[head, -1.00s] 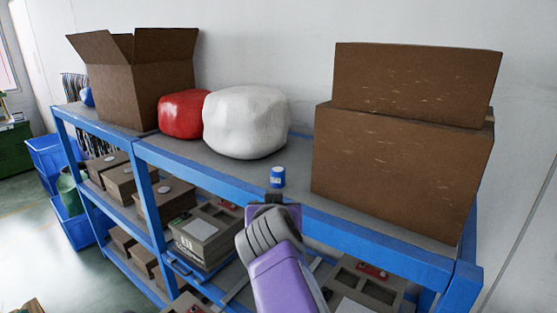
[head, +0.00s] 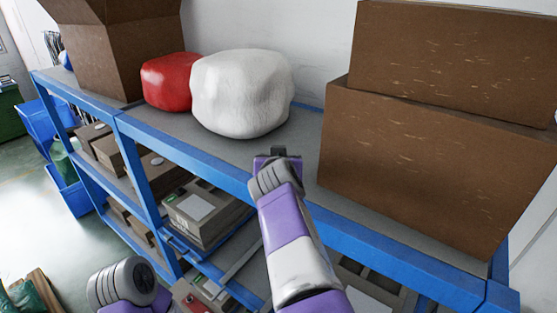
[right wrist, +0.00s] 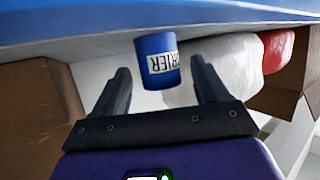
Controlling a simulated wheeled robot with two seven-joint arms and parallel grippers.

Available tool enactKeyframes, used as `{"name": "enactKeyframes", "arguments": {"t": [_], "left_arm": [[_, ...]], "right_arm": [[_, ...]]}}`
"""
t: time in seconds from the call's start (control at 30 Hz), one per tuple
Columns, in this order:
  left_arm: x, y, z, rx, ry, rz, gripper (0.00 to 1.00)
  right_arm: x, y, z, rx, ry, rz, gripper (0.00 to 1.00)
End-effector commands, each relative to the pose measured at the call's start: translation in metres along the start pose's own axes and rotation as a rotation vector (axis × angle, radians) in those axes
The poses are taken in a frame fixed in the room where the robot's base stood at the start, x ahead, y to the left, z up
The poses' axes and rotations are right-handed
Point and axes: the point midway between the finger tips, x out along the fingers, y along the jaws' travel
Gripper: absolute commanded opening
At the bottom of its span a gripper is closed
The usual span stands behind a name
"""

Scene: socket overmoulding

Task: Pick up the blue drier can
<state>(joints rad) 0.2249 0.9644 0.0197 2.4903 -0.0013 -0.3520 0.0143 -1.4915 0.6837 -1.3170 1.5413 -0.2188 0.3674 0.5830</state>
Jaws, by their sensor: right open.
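The blue drier can (right wrist: 157,68) shows in the right wrist view, blue with a white label reading "DRIER" upside down. It stands against the grey shelf top, which lies at the top of that picture. My right gripper (right wrist: 160,66) is open, with one finger on each side of the can and a visible gap to each. In the head view my right gripper (head: 278,153) is over the front edge of the top shelf (head: 225,160) and hides the can. Part of my left arm shows at the lower left; its gripper is out of view.
A large white lump (head: 242,95) and a red lump (head: 167,82) sit behind and left of my right gripper. Stacked brown boxes (head: 400,155) stand to its right. An open carton (head: 115,50) stands at far left. Lower shelves hold several boxes.

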Motion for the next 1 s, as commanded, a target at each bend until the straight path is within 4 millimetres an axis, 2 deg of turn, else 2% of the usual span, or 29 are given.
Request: {"name": "enactKeyframes", "arguments": {"t": [0.13,0.4,0.47,0.77,0.8,1.0], "left_arm": [[-0.005,0.0019,0.0004,0.0,0.0,0.0,0.65],[-0.0047,0.0018,0.0004,0.0,0.0,0.0,0.65],[-0.0047,0.0018,0.0004,0.0,0.0,0.0,0.65],[-0.0047,0.0018,0.0004,0.0,0.0,0.0,0.65],[-0.0047,0.0018,0.0004,0.0,0.0,0.0,0.65],[-0.0047,0.0018,0.0004,0.0,0.0,0.0,0.65]], "right_arm": [[0.0125,-0.0006,-0.0006,0.0,0.0,-0.001,0.74],[0.0149,-0.0013,0.0003,0.0,0.001,-0.003,0.74],[0.0148,-0.0012,0.0003,0.0,0.001,-0.003,0.66],[0.0147,-0.0012,0.0001,0.0,0.001,-0.003,0.2],[0.0146,-0.0012,-0.0001,0.0,0.001,-0.003,0.17],[0.0144,-0.0012,-0.0005,0.0,0.001,-0.003,0.17]]}}
